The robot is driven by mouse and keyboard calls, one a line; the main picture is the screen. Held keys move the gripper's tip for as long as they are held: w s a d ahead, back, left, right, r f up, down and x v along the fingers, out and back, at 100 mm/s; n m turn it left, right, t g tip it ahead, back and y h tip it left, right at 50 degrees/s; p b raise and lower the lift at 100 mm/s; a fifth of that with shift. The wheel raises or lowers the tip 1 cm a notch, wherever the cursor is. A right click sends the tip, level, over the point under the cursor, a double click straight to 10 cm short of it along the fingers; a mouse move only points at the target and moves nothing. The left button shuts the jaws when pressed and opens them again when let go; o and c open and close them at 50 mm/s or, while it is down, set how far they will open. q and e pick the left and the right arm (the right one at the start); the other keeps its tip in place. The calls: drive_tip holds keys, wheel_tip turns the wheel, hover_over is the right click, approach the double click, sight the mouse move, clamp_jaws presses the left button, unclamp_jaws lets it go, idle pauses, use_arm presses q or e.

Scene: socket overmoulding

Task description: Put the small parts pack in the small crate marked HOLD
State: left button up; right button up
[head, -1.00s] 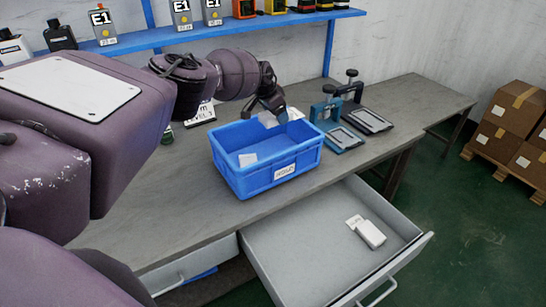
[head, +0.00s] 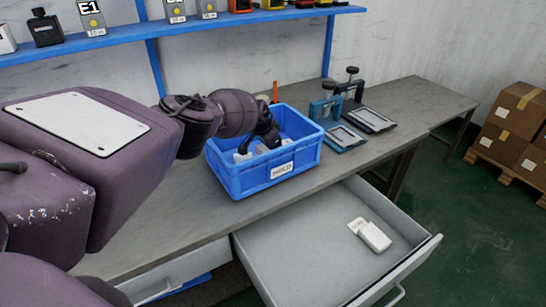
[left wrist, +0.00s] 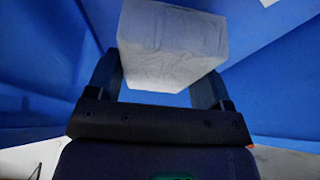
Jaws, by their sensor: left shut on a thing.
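The blue crate (head: 236,181) stands on the bench with a white label (head: 282,170) on its front, whose print is too blurred to read surely. My left gripper (head: 262,146) reaches down inside the crate, below its rim. In the left wrist view my left gripper (left wrist: 158,82) is shut on the small parts pack (left wrist: 172,32), a pale grey-white block between the two fingers. Blue crate walls surround it there. Whether the pack touches the crate floor cannot be told. My right gripper is not in view.
Another white piece (head: 243,157) lies in the crate beside my gripper. Two clamp fixtures (head: 346,137) stand right of the crate. An open grey drawer (head: 290,253) below holds a white item (head: 374,236). A blue shelf (head: 230,19) hangs above. Boxes (head: 510,120) stand at the far right.

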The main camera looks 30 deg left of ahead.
use_arm(q)
wheel_tip(320, 180, down, 4)
drive_tip(key=shift+s+f+b, duration=0.1)
drive_tip(key=shift+b, duration=0.45)
drive_tip(key=shift+f, duration=0.25)
drive_tip(key=shift+r, duration=0.25)
drive_tip(key=shift+f, duration=0.1)
drive_tip(key=shift+f, duration=0.1)
drive_tip(key=o, duration=1)
